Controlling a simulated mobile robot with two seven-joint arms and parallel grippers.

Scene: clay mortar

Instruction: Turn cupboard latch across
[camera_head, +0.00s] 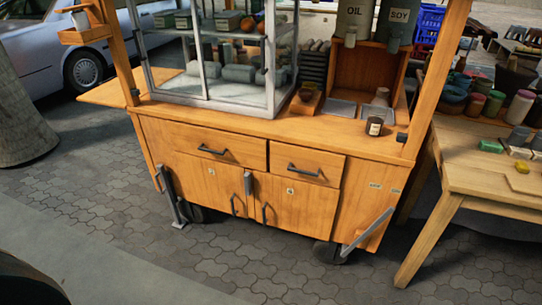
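The wooden food cart (150,140) stands ahead of me with a two-door cupboard below its drawers. The latch (248,184) is a small grey bar at the top of the seam between the left cupboard door (205,185) and the right cupboard door (305,205). The latch looks upright, along the seam. Both doors look closed. A dark handle hangs on each door, the left handle (234,206) and the right handle (265,214). Neither of my grippers is in view.
Two closed drawers with dark handles (212,151) sit above the doors. Grey slanted props (368,232) stand at the cart's lower corners. A wooden table (485,180) with jars is at the right. The paving (190,265) before the cart is clear.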

